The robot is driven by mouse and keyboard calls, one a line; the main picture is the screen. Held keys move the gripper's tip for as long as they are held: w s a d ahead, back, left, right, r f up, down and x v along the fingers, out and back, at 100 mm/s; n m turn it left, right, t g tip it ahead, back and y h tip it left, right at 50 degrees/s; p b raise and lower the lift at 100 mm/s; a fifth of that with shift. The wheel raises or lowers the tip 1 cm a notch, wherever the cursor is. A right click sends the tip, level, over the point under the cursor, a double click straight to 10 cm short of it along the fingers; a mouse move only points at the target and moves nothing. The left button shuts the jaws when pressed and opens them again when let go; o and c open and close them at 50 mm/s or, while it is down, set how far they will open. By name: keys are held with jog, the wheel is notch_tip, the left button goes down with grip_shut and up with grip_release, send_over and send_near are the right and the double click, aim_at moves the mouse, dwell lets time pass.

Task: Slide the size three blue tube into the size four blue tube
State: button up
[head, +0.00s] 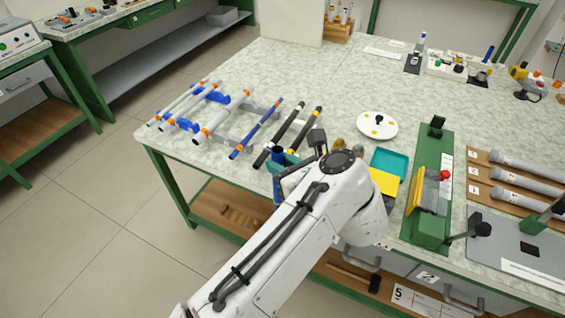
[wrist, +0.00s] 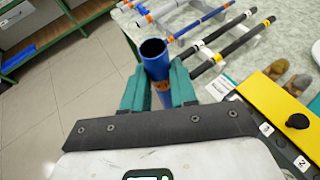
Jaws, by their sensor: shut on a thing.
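My gripper (head: 284,166) is shut on a blue tube (head: 277,153), held upright past the table's front edge. In the wrist view my gripper (wrist: 158,88) has its green fingers on both sides of this tube (wrist: 153,52). Its open, hollow top end faces the camera, and an orange band shows between the fingers. Another blue tube (head: 257,128) with orange bands lies slanted on a grey rack, apart from the gripper; it also shows in the wrist view (wrist: 201,21). I cannot read the size marks on either tube. The held tube's lower end is partly hidden.
Two black rods (head: 281,134) lie between the rack's blue tube and my gripper. White tubes (head: 222,117) with orange bands lie to the left. A white plate (head: 377,124), a teal tray (head: 389,163) and a green fixture (head: 430,180) stand right. The table's back middle is clear.

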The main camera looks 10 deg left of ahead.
notch_tip(320, 180, down, 9)
jog(key=b, duration=0.5)
dwell(3.0)
jog(key=o, duration=0.9)
jog(key=v, duration=1)
jog(key=shift+s+d+r, duration=0.15)
jog(key=shift+s+d, duration=0.1)
jog(key=shift+s, duration=0.05)
